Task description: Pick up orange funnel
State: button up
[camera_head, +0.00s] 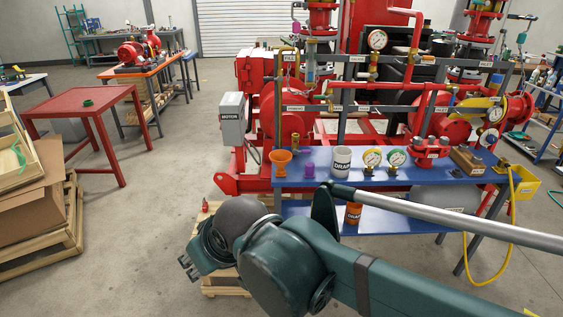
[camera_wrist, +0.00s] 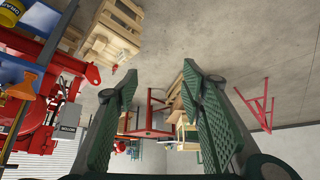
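In the wrist view an orange shape that looks like the funnel (camera_wrist: 22,86) shows at the left edge, outside the fingers. My gripper (camera_head: 188,268) is low at the left of my arm in the head view, in front of and below the blue table, well apart from the funnel. In the wrist view my gripper (camera_wrist: 158,100) has its two green padded fingers spread wide with nothing between them.
An orange drain container (camera_head: 353,213) sits below. Red pump piping (camera_head: 284,110) stands behind. A red table (camera_head: 75,104) is at left.

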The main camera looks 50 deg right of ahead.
jog(key=shift+c, duration=1.2)
jog(key=w+d+r+m+h, duration=0.1)
jog(key=w+d+r+m, duration=0.3)
jog(key=w+d+m, duration=0.45)
jog(key=m+g+h+p, duration=0.3)
jog(key=m+h+p, duration=0.1)
jog(key=m, duration=1.5)
send_over(281, 164)
jog(key=s+a, duration=0.2)
notch_tip(281, 164, down, 10)
jog(key=shift+s+a, duration=0.15)
jog(key=shift+s, duration=0.05)
